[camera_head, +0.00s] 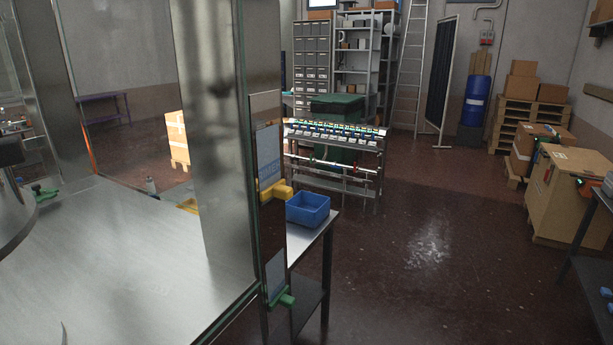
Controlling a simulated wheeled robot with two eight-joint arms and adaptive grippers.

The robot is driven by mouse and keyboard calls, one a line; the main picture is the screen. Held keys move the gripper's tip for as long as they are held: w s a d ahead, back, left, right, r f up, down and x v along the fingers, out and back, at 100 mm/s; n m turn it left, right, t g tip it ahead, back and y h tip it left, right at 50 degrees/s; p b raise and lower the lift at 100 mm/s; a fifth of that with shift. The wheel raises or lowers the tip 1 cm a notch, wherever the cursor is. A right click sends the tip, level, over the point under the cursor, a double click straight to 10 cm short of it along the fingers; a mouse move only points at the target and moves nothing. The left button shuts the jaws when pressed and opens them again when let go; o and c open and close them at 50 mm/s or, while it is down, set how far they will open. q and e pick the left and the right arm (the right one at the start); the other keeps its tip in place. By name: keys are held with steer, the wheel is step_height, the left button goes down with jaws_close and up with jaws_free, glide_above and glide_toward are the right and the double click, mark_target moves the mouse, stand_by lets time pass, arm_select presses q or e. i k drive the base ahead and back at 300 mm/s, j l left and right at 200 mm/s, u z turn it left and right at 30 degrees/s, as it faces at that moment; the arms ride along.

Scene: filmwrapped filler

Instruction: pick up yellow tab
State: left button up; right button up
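A yellow tab (276,191) sticks out of a dark upright strip at the edge of a metal-framed glass panel, near the middle of the view. It stands beside and in front of a blue bin. A green tab (283,298) sits lower on the same strip. Another yellow piece (188,205) shows through the glass, partly hidden by the frame post. Neither of my grippers can be made out in this view, and nothing is seen touching the yellow tab.
The blue bin (308,208) stands on a narrow table right of the strip. A broad metal worktop (120,260) lies behind the glass at left. A rack with a green cover (336,140) stands beyond. Cartons (565,198) line the right. The dark floor between is open.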

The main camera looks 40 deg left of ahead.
mark_target(278, 190)
steer(key=i+u, duration=0.35)
steer(key=i+l+u, duration=0.2)
steer(key=u, duration=0.15)
steer(key=i+l+u, duration=0.3)
steer(key=i+j, duration=0.05)
steer(key=i, duration=0.05)
